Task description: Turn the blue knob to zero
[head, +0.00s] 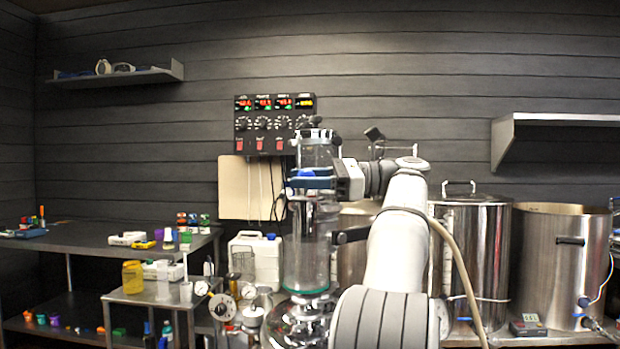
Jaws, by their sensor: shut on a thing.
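The blue knob (306,174) shows as a small bright blue patch at the middle of the tall glass column, just below its clear upper vessel (317,152). My gripper (312,182) reaches in from the right at the knob's height and is shut on it. The jaws and the column overlap here, so most of the knob is hidden. Its pointer and any scale marks are too small to read, so I cannot tell its setting.
The clear lower glass (308,250) stands on shiny metalwork with gauges. A control panel (274,122) hangs behind. A small side table (155,297) with bottles is at left; steel kettles (475,260) stand right of my arm.

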